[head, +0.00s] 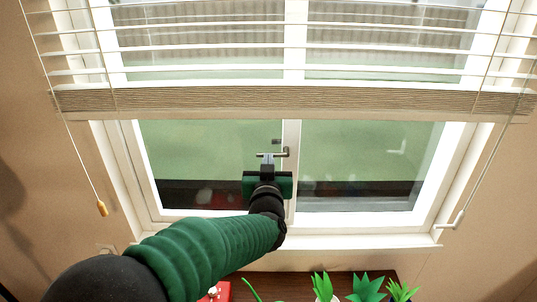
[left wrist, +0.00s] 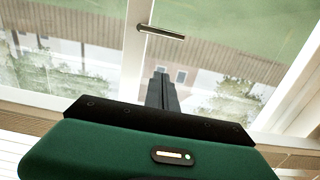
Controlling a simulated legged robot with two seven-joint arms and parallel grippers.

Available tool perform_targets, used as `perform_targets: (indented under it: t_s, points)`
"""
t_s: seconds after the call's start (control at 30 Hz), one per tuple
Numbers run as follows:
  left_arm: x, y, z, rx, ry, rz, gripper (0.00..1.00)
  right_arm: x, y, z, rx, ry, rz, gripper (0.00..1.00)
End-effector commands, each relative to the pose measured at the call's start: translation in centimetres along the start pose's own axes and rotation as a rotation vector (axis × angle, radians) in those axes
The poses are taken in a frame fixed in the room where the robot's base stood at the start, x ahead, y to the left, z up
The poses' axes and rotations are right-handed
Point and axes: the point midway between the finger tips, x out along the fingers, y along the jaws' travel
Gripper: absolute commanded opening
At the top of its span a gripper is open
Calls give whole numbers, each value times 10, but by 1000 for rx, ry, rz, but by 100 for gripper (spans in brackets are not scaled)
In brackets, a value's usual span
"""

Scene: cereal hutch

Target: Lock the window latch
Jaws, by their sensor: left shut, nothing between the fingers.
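The window latch (head: 285,152) is a dark metal handle on the white middle post of the window. Its lever lies about level and extends left of the post in the head view. It also shows near the top of the left wrist view (left wrist: 162,32). My left gripper (head: 267,160) is in front of the window at the latch, its fingers overlapping the lever's lower edge in the head view. In the left wrist view its fingers (left wrist: 161,76) are closed together and empty, with a visible gap to the lever. My right gripper is not seen.
A white slatted blind (head: 290,101) hangs over the window's upper part. Pull cords hang at both sides, one with an orange tip (head: 102,208). The white sill (head: 370,241) runs below. Green plants (head: 366,288) and a red object (head: 218,292) are at the bottom.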

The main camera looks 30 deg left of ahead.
Motion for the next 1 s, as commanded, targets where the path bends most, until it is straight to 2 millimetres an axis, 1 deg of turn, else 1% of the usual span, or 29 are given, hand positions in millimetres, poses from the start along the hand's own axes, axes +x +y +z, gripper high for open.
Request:
perform_targets:
  t_s: [0.07,0.17,0.4,0.5,0.53,0.6,0.73,0.87,1.0]
  points:
    - [7,-1,-1,1,-1,-2,0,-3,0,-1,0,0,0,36]
    - [24,-1,-2,2,-3,-3,0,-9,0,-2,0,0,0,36]
    - [77,-1,-2,3,-4,-2,0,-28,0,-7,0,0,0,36]
    - [98,-1,-3,2,-4,-2,0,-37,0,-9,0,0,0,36]
    - [102,-1,1,2,-5,-1,0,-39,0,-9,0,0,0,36]
    - [103,-1,16,3,-7,0,0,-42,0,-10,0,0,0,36]
    - [106,-1,32,2,-4,0,0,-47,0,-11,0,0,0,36]
    - [107,-1,38,-1,-1,0,0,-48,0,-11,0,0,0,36]
    - [107,0,40,-1,-1,1,0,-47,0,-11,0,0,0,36]
